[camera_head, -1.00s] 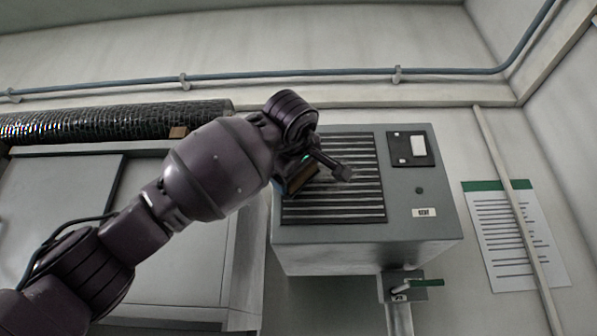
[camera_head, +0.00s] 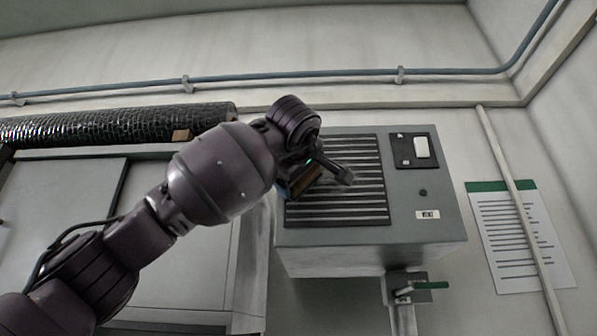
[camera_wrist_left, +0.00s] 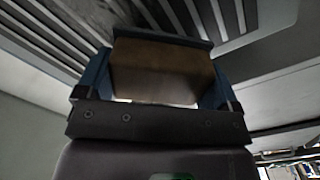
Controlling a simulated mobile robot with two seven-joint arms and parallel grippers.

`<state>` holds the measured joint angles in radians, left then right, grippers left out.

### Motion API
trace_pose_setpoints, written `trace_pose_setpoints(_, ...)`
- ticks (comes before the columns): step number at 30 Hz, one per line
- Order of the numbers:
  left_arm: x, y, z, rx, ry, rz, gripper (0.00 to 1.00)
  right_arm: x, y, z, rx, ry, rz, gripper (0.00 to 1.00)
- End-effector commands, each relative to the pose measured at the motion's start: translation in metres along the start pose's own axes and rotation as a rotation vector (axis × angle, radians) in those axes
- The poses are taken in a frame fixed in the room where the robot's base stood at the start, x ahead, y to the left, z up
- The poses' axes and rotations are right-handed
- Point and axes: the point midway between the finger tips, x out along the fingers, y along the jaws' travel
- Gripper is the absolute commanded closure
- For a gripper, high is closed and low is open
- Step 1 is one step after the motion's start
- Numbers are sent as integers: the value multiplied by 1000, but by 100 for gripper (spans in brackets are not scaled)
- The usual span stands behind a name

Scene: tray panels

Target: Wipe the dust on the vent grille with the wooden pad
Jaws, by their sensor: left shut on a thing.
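The vent grille (camera_head: 350,205) is a dark panel with pale horizontal slats on the front of a grey wall box. It also fills the upper part of the left wrist view (camera_wrist_left: 205,15). My left gripper (camera_head: 300,183) is in front of the grille's left part. In the left wrist view, its two blue fingers (camera_wrist_left: 160,75) are shut on the wooden pad (camera_wrist_left: 160,72), a brown block with its far edge close to the slats. I cannot tell whether the pad touches them. My arm hides the grille's upper left. Dust is not clearly discernible. My right gripper is out of view.
The grey box (camera_head: 430,240) also carries a switch (camera_head: 422,147), a small knob and a label. A dark ribbed duct (camera_head: 100,130) runs at left, a pipe (camera_head: 300,74) above. A notice sheet (camera_head: 520,240) hangs at right.

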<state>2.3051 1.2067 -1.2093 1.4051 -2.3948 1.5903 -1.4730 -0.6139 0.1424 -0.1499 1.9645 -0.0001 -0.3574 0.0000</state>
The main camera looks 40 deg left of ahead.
Motion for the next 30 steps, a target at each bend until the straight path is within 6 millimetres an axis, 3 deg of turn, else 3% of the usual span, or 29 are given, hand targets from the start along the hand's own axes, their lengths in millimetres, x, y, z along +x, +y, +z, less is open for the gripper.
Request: trace_pose_setpoints(30,12,5,5,1,0,0,32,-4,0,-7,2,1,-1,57)
